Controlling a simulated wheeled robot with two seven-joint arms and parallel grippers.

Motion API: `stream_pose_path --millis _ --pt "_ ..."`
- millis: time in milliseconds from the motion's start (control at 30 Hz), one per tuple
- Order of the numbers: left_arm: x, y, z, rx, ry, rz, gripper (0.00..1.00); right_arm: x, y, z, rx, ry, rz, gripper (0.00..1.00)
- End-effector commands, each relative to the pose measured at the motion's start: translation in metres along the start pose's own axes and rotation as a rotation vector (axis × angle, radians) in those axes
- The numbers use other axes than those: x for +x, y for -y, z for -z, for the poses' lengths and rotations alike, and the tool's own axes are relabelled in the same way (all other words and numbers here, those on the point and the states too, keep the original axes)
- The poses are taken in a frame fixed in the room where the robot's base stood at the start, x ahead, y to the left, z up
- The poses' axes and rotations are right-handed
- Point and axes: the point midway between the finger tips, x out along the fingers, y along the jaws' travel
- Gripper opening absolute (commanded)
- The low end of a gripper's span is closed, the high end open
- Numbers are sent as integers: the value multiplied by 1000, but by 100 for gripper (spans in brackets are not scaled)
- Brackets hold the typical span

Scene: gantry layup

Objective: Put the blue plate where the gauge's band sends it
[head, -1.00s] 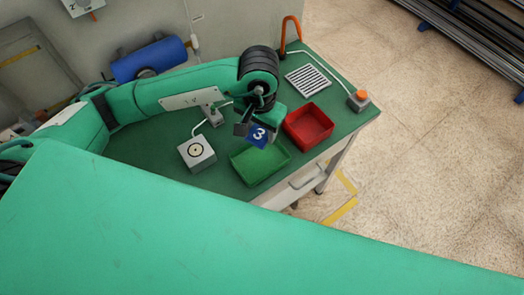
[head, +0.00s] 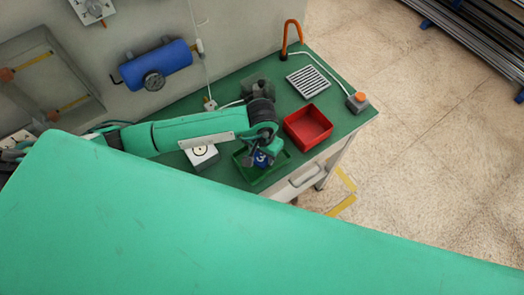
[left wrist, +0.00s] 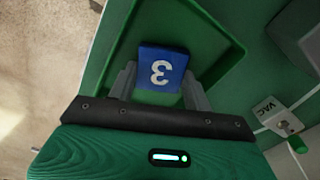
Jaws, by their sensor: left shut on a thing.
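The blue plate (head: 261,160) bears a white 3. My left gripper (head: 262,156) is shut on it, and the plate shows between the two fingers in the left wrist view (left wrist: 161,69). Plate and fingertips are inside the outline of the green tray (head: 256,182); the tray's walls surround the plate in the left wrist view (left wrist: 222,35). I cannot tell whether the plate touches the floor. My right gripper is out of view.
A red tray (head: 308,125) stands right of the green one. Behind it lie a slatted white grille (head: 307,81) and a box with an orange button (head: 357,101). An orange hook (head: 292,36) stands at the back.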

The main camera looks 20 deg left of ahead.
Motion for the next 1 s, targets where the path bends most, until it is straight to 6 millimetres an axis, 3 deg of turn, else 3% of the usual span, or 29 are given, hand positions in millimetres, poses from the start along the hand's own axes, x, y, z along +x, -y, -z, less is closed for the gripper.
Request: stream_pose_path --millis 233,267,367,800,1000 --pt "4 0 0 0 0 0 28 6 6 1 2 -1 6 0" --pt "3 0 0 0 0 0 54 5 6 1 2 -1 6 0" --pt "2 0 0 0 0 0 72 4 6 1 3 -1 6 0" --pt "-4 0 1 0 -3 0 72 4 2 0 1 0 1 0" --pt "-38 1 2 2 -8 1 72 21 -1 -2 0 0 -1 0"
